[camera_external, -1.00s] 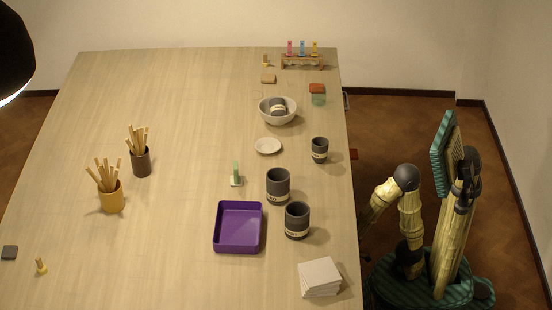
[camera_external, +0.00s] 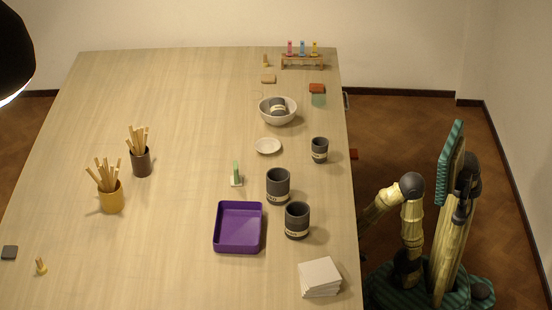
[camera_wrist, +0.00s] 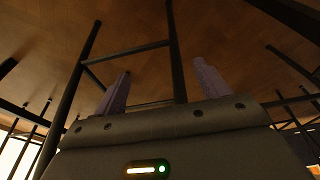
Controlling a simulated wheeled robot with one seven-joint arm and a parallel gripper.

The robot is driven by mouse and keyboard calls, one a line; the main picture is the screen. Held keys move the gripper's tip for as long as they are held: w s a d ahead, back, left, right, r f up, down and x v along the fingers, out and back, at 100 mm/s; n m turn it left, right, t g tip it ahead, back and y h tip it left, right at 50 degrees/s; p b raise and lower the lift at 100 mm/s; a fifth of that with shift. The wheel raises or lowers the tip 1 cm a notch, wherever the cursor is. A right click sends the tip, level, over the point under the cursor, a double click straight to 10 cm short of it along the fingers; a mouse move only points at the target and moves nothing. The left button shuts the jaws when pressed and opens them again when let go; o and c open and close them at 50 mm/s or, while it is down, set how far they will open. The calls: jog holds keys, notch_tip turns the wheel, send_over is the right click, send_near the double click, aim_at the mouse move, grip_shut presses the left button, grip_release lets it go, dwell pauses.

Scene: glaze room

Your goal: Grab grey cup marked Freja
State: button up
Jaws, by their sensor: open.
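Several dark grey cups with pale label bands are on the table in the external view. One grey cup (camera_external: 297,220) stands right of the purple tray, another grey cup (camera_external: 278,186) just behind it. A smaller grey cup (camera_external: 319,150) stands near the right table edge, and a grey cup (camera_external: 278,106) sits in the white bowl (camera_external: 278,119). The label writing is too small to read, so I cannot tell which is Freja. My gripper (camera_wrist: 162,86) shows open and empty in the wrist view, facing a wooden underside and dark legs. In the external view it is hidden by the table edge.
A purple tray (camera_external: 218,240), white tiles (camera_external: 319,278), a small white dish (camera_external: 268,146) and a green-topped item (camera_external: 236,174) surround the cups. A lidded jar (camera_external: 317,97) and vial rack (camera_external: 302,63) stand farther back. Stick pots (camera_external: 111,199) (camera_external: 141,162) stand left.

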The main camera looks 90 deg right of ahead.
jog(key=shift+o, duration=0.4)
